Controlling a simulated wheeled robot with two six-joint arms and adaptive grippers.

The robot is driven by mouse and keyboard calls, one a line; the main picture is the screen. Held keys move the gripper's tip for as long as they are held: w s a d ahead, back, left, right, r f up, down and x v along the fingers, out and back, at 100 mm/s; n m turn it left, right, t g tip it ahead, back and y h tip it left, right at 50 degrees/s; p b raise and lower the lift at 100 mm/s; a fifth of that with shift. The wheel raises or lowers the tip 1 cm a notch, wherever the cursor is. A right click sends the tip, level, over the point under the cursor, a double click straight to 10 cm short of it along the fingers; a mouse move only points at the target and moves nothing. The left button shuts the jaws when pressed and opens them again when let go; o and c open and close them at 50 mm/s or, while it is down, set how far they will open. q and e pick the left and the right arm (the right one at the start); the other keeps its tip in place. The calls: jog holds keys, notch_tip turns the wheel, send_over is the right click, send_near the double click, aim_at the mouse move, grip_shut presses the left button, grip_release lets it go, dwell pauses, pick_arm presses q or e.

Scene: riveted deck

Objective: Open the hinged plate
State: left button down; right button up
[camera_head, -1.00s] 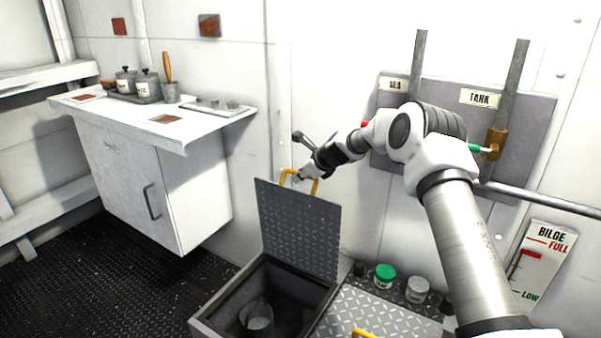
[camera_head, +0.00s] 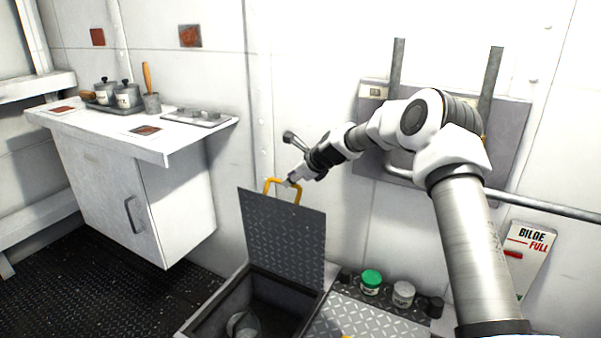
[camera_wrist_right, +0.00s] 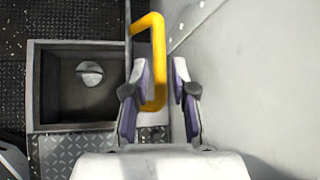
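The hinged plate (camera_head: 284,236) is grey diamond tread metal and stands raised, close to upright, at the back of the square opening. Its yellow handle (camera_head: 269,187) is at the top edge. My right gripper (camera_head: 291,181) is at the handle. In the right wrist view, the two fingers of my right gripper (camera_wrist_right: 158,103) are apart, with the yellow handle (camera_wrist_right: 158,60) reaching between them and a gap beside it. Whether a finger touches the handle I cannot tell. The plate shows there only as a thin edge. My left gripper is not in view.
The open well (camera_head: 236,296) holds a round metal object (camera_head: 242,325). A green-lidded jar (camera_head: 371,282) and a grey jar (camera_head: 403,293) stand on the deck to its right. A white cabinet (camera_head: 180,205) is at left. A wall panel with pipes (camera_head: 512,125) is behind my right arm.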

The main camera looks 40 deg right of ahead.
jog(key=v, duration=0.7)
jog(key=shift+r, duration=0.2)
jog(key=shift+s, duration=0.15)
